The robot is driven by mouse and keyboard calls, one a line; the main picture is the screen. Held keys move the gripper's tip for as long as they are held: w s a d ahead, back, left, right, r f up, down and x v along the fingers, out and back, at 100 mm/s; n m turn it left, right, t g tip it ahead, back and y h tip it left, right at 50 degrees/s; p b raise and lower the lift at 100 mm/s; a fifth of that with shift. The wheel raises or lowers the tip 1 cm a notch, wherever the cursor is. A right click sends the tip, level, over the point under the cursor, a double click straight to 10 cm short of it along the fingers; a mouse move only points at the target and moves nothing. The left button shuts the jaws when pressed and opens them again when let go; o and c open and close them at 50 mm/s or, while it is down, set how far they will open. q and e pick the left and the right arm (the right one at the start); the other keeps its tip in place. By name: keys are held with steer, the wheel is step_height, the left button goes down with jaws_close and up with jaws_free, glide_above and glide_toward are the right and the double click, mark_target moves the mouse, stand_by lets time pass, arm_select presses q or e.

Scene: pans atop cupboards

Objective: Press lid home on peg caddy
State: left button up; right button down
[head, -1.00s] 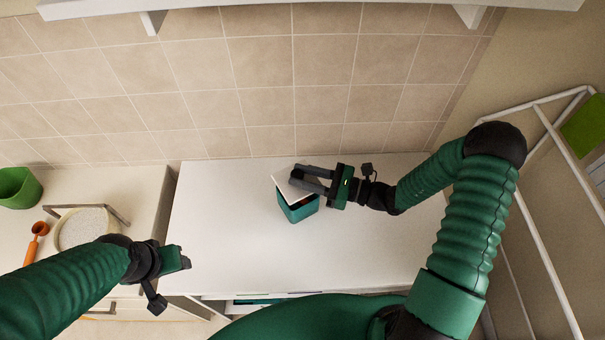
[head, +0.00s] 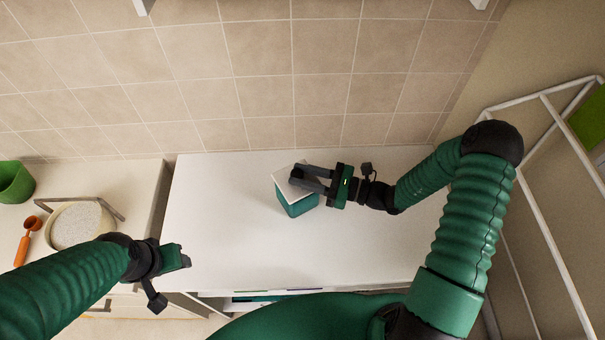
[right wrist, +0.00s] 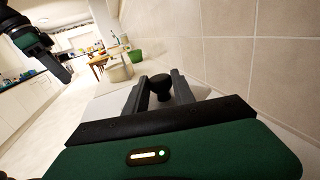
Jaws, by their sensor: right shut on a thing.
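The peg caddy (head: 298,207) is a teal box on the white cupboard top, near the middle of the head view. Its white lid (head: 284,174) lies over the caddy's top; whether it is fully seated I cannot tell. My right gripper (head: 297,178) reaches in from the right over the lid. In the right wrist view its fingers are shut on the lid's black knob (right wrist: 160,87), and the white lid (right wrist: 101,108) shows below. The caddy is hidden there. My left gripper (head: 184,258) is apart from the caddy, at lower left; its jaw state is unclear.
A tiled wall (head: 270,75) rises behind. A white rack (head: 545,205) stands right. The cupboard top (head: 225,220) is otherwise clear.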

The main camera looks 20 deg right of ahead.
steer(key=shift+f+b, duration=0.3)
steer(key=shift+f, duration=0.2)
steer(key=c, duration=1)
jaws_free()
steer(key=shift+o, duration=0.2)
